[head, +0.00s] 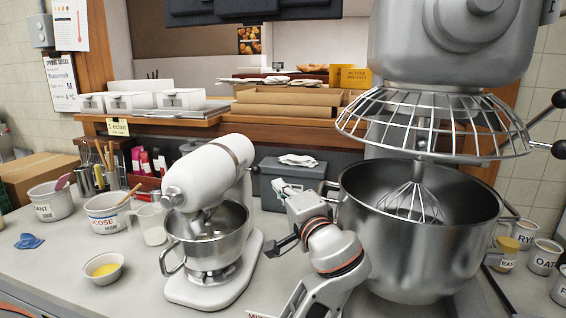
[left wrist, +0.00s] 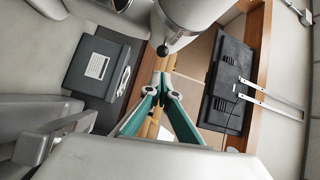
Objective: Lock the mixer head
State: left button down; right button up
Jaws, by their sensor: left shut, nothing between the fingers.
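The white stand mixer (head: 208,172) stands on the counter left of centre in the head view. Its head is over a steel bowl (head: 208,240), with the beater reaching into it. My left gripper (head: 281,187) is just right of the mixer's rear, its green fingers shut and empty. In the left wrist view the shut fingertips (left wrist: 161,76) are close to a small black knob (left wrist: 162,50) on a pale rounded body (left wrist: 190,12), likely the mixer. I cannot tell whether they touch. The knob is hidden in the head view. My right gripper is not in view.
A large steel mixer bowl (head: 400,245) with a wire guard (head: 435,125) stands close right of my left arm. A grey box (head: 292,180) with a cloth is behind the gripper. Tubs, a jug (head: 150,225) and a small yellow-filled bowl (head: 103,268) stand left.

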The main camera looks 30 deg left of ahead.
aim_at(252, 170)
pick_arm(q)
jog(key=p+x, duration=0.1)
jog(key=x, duration=0.9)
jog(key=shift+w+p, duration=0.25)
jog(key=shift+p, duration=0.1)
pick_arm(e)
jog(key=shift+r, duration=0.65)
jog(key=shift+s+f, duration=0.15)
